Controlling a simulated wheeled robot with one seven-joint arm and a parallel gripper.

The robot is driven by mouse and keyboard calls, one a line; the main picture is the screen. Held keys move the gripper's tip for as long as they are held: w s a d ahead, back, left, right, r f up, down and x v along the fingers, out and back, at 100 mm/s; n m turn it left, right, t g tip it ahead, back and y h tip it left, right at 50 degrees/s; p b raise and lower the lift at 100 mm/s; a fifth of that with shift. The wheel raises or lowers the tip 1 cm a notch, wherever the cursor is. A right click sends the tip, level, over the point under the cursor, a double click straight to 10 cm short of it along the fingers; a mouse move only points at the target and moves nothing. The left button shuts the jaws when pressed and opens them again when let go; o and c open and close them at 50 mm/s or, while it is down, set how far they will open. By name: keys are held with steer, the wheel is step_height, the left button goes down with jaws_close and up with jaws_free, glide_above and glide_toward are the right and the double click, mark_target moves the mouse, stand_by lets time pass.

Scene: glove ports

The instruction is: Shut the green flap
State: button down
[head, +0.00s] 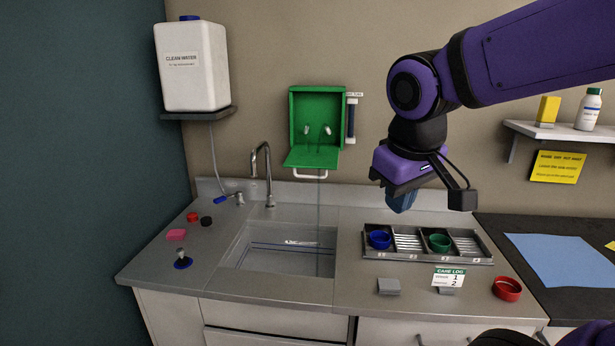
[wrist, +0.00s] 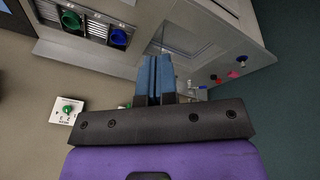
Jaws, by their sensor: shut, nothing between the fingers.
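The green flap (head: 312,157) hangs open at the bottom of a green wall box (head: 317,112) above the sink, in the head view. It sticks out from the wall, nearly level, with a white handle (head: 310,175) along its lower front edge. Two small spouts show inside the box. My gripper (head: 402,201) is to the right of the flap and a little lower, clear of it, pointing down. Its blue fingers (wrist: 153,77) are shut and empty in the wrist view. I cannot make out the flap in the wrist view; most of that area is behind my gripper body.
A dark tube (head: 351,119) hangs right of the box. A tray (head: 425,256) with blue and green cups stands below my gripper. A shelf (head: 560,131) is at right. Air between gripper and flap looks clear.

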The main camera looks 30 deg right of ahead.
steer(key=w+d+f+n+g+h, duration=0.3)
steer(key=w+d+f+g+h, duration=0.3)
steer(key=w+d, duration=0.4)
steer(key=n+t+h, duration=0.6)
steer(key=n+t, duration=1.8)
steer(key=n, duration=0.2)
glide_toward(313, 163)
steer(key=w+d+f, duration=0.1)
steer(key=w, duration=0.4)
steer(key=shift+w+f, duration=0.2)
steer(key=shift+w, duration=0.2)
steer(key=shift+a+r, duration=0.1)
